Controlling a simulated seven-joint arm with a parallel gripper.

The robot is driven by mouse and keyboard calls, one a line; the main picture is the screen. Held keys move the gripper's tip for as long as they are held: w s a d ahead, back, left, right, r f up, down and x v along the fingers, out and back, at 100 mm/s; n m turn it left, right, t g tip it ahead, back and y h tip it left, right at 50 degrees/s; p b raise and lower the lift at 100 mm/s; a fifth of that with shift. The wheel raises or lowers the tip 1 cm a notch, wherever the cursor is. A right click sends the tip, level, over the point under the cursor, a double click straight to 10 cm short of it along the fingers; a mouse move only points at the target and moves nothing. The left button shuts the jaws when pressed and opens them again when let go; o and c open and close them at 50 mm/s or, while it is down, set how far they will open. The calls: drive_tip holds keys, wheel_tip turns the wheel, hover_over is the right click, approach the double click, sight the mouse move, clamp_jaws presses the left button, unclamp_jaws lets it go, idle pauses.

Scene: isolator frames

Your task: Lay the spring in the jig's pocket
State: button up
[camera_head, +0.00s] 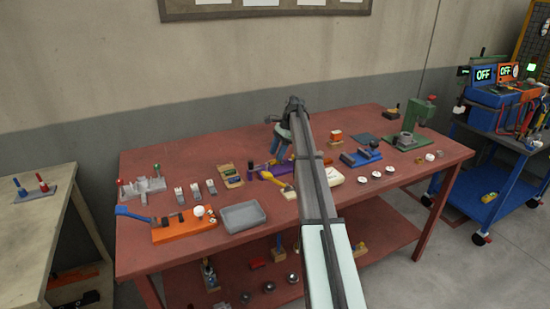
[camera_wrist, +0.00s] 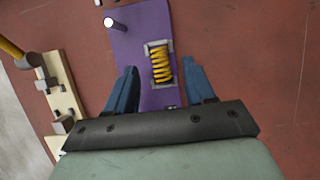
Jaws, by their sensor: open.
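The yellow coil spring (camera_wrist: 160,63) lies within the grey-rimmed pocket (camera_wrist: 158,42) of the purple jig (camera_wrist: 140,30), in line with the pocket's length. How deep it sits is hard to tell. In the head view the jig (camera_head: 268,174) is partly behind my arm and the spring cannot be made out. My gripper (camera_wrist: 160,68) is open, with one blue finger on each side of the pocket and a gap between each finger and the spring. In the head view my gripper (camera_head: 282,150) is over the middle of the table.
A dark round pin (camera_wrist: 115,25) stands on the jig. A cream block with metal clips (camera_wrist: 65,95) and a yellow-handled tool (camera_wrist: 18,55) are left of it. Red table (camera_wrist: 260,60) is bare to its right. A grey tray (camera_head: 243,217) stands at the table's front.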

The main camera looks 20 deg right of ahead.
drive_tip(key=v, duration=1)
drive_tip(key=shift+r, duration=0.35)
drive_tip(key=shift+d, duration=0.1)
